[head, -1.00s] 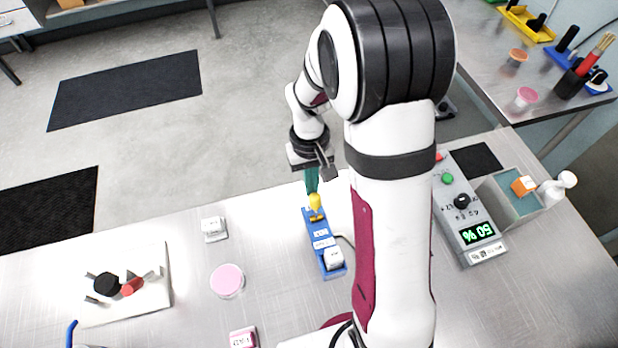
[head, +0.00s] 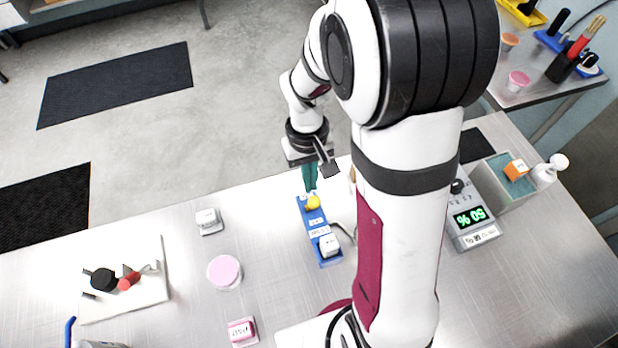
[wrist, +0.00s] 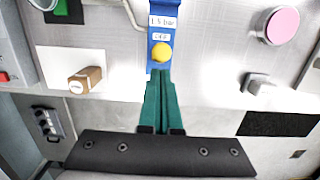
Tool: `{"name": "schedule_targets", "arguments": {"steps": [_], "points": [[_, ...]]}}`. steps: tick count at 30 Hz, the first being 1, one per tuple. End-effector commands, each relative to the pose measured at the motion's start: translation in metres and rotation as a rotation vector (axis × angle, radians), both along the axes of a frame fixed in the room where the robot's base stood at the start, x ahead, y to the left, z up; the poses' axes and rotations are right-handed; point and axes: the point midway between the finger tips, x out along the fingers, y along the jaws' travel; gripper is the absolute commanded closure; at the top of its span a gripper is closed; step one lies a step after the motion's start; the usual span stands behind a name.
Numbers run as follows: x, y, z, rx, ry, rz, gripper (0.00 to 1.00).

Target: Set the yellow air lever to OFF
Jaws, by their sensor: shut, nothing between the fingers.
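The yellow air lever (head: 313,202) stands on a blue base plate (head: 325,258), near its far end. In the head view its round knob leans toward the near end of the plate. The wrist view shows the yellow knob (wrist: 162,53) from above, close to a label reading OFF (wrist: 160,37), with a bar label beyond it. My gripper (head: 310,190) has green fingers, shut and empty, just behind the knob on its far side. In the wrist view the fingertips (wrist: 160,73) are at or very near the knob; I cannot tell if they touch. The lever's stem is mostly hidden.
A white block (head: 329,246) sits on the plate's near end. A pink disc (head: 224,272) and a small white module (head: 208,221) lie to the left. A grey unit reading 50 % (head: 470,217) stands right, beside a grey bin (head: 505,200). My arm hides the table between.

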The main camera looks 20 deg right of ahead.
Motion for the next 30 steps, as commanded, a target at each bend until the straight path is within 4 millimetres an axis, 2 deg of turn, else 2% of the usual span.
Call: {"name": "schedule_targets", "arguments": {"steps": [10,14,16,24,30], "points": [[0.003,0.0,0.002,0.0,0.001,0.001,1.0],[0.023,0.0,0.008,-0.001,-0.001,0.001,1.0],[0.04,0.0,0.013,0.0,-0.002,0.0,1.0],[-0.001,0.0,0.067,-0.001,-0.003,0.0,1.0],[-0.018,0.0,0.089,-0.001,-0.002,0.0,1.0]]}}
